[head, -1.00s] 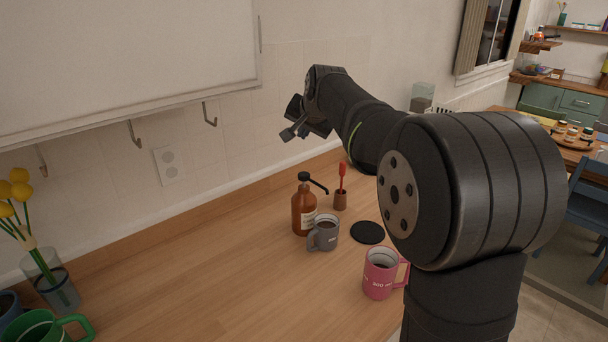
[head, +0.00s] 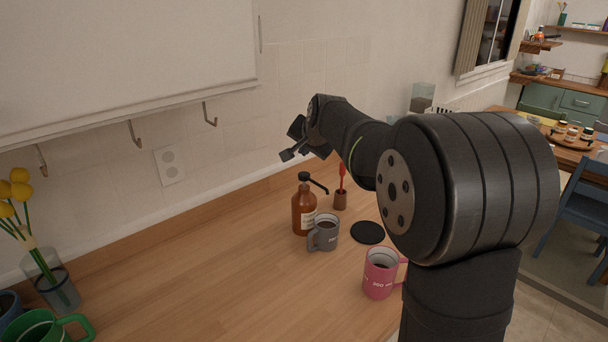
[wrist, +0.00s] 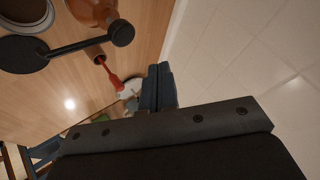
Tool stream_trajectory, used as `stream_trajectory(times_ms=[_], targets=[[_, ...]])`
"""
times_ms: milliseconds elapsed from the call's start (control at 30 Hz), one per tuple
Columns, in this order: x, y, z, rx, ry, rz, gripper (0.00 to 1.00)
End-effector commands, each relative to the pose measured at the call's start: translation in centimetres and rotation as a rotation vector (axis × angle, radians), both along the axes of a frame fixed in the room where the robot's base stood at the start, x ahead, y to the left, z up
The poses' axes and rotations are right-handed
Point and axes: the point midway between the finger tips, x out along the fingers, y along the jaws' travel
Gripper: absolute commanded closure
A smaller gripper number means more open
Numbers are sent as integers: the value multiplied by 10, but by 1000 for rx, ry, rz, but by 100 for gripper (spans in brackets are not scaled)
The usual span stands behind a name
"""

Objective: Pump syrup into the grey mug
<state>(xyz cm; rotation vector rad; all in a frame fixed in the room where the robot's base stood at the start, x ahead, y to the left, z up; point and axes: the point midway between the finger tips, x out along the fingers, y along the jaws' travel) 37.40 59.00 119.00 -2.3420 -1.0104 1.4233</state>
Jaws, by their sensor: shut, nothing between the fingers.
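The amber syrup bottle (head: 303,213) stands upright on the counter, with a black pump head (head: 304,176) and a spout (head: 320,187) pointing right. The grey mug (head: 324,234) stands upright close in front and to the right of the bottle, with dark contents. I cannot tell whether the spout tip is over its opening. My gripper (head: 287,155) is shut and empty, above the pump head and apart from it. The wrist view shows the bottle (wrist: 92,10), pump head (wrist: 122,33), part of the mug (wrist: 25,10) and my shut fingers (wrist: 160,85).
A black coaster (head: 368,232) lies right of the mug. A brown holder (head: 340,201) with a red-handled tool (head: 342,176) stands behind. A pink mug (head: 378,274) is nearer, partly behind my arm. The counter left of the bottle is clear. Hooks (head: 210,115) hang below the cabinet.

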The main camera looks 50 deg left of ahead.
Motion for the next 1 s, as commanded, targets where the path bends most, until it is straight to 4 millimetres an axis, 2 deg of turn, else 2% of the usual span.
stream_trajectory(times_ms=[200, 400, 1000], targets=[[0, 0, -27, -2, 0, 0, 100], [0, 0, -38, -1, 0, -1, 100], [0, 0, -40, -1, -1, 0, 100]])
